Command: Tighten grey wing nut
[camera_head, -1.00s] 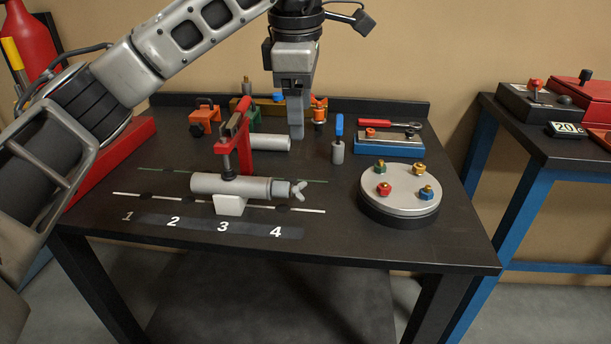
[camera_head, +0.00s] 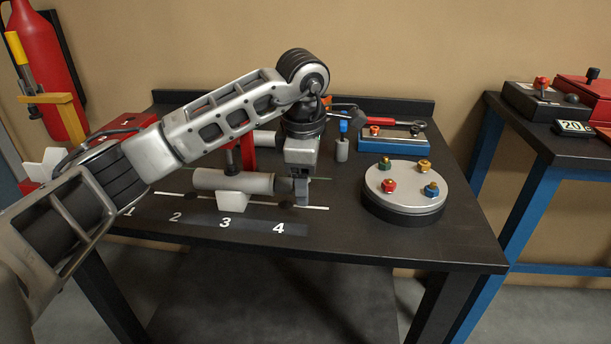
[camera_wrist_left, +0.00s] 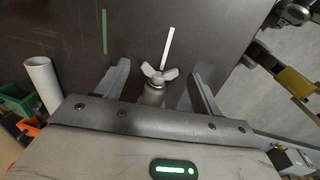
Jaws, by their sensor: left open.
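The grey wing nut (camera_wrist_left: 160,75) shows in the left wrist view on the end of a grey cylinder, its two wings spread left and right. My left gripper (camera_wrist_left: 157,80) is open, with one finger on each side of the wing nut and a gap on both sides. In the head view my left gripper (camera_head: 301,190) points down at the right end of the grey cylinder (camera_head: 230,182) and hides the wing nut there. The cylinder lies on a white block (camera_head: 233,201), with a red clamp (camera_head: 247,153) over it. My right gripper is not in view.
A round plate (camera_head: 407,184) with several coloured knobs stands to the right. A blue holder (camera_head: 388,144) and a blue-topped peg (camera_head: 342,148) are behind. Numbers mark the front of the black table, where there is free room.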

